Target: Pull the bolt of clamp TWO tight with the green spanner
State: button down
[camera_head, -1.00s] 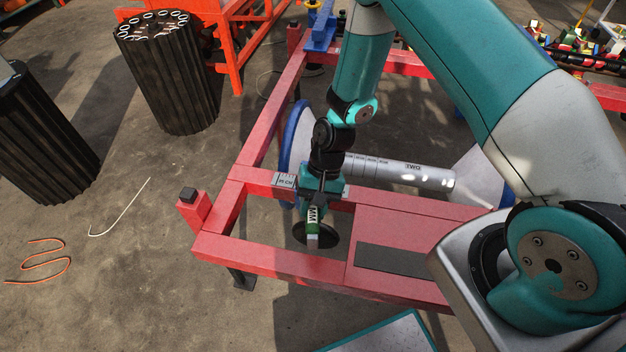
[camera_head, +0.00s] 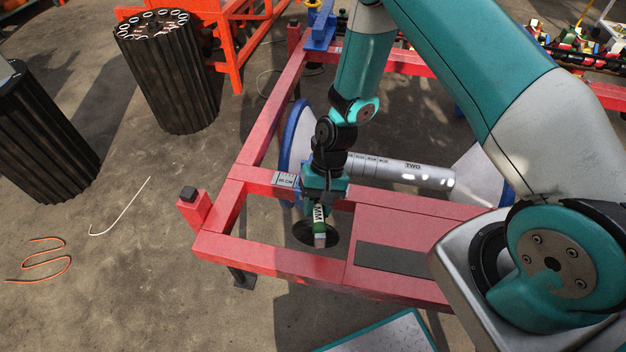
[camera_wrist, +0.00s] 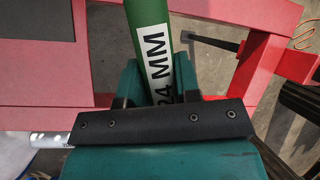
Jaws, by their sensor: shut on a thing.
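My gripper (camera_head: 322,192) is shut on the green spanner (camera_head: 319,226), just above the red frame's near-left part. In the wrist view the spanner's green handle (camera_wrist: 140,12) stands between the jaws, with a white "24 MM" label. Its lower end in the head view is in front of a dark round disc (camera_head: 303,233); I cannot tell if they touch. A silver tube (camera_head: 436,177) marked "TWO" lies behind the gripper, between blue-rimmed discs. The bolt of clamp TWO and the spanner's working end cannot be made out.
The red frame (camera_head: 270,262) surrounds the work, with a black-capped post (camera_head: 193,212) at its left corner. A dark flat plate (camera_head: 390,262) lies on its right part. Black ribbed drums (camera_head: 168,85) stand at left. The floor between is mostly open, with thin rods.

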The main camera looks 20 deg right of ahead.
jog(key=shift+f+b, duration=1.1)
jog(key=shift+f, duration=0.55)
jog(key=a+m, duration=0.1)
jog(key=w+a+m+t, duration=0.1)
jog(key=a+m, duration=0.1)
jog(key=w+a+m+y, duration=0.1)
jog(key=shift+w+a+m+t, duration=0.15)
jog(key=shift+m+t, duration=0.15)
jog(key=shift+t, duration=0.1)
jog(key=shift+r+p, duration=0.1)
jog(key=shift+p, duration=0.3)
jog(key=shift+d, duration=0.2)
